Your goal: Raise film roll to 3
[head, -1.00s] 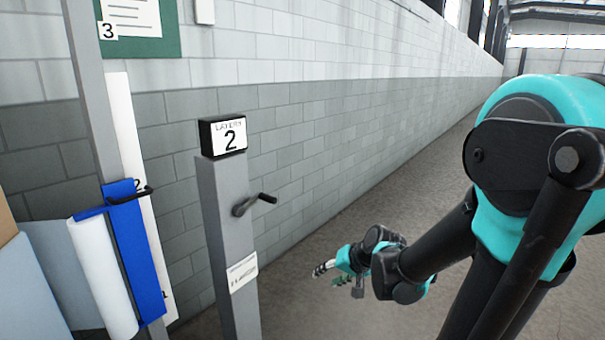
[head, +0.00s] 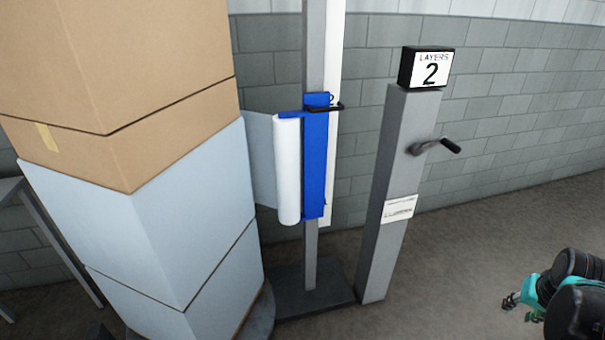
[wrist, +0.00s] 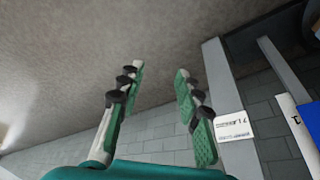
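The white film roll (head: 288,170) stands upright on a blue carriage (head: 315,165) on the grey mast (head: 313,40). A black handle (head: 326,107) sticks out at the carriage top, beside the mark 2 on the white scale strip (head: 333,50). Film runs left from the roll to the wrapped boxes (head: 190,220). My gripper (head: 522,310) is low at the right, apart from the carriage and the crank post. In the wrist view my gripper (wrist: 160,72) is open and empty, its fingers spread. The blue carriage shows at that view's right edge (wrist: 312,118).
A grey post (head: 395,200) with a crank (head: 435,147) and a sign (head: 428,68) reading LAYERS 2 stands right of the mast. A dark base plate (head: 310,295) lies on the floor. The floor (head: 450,255) between post and gripper is clear.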

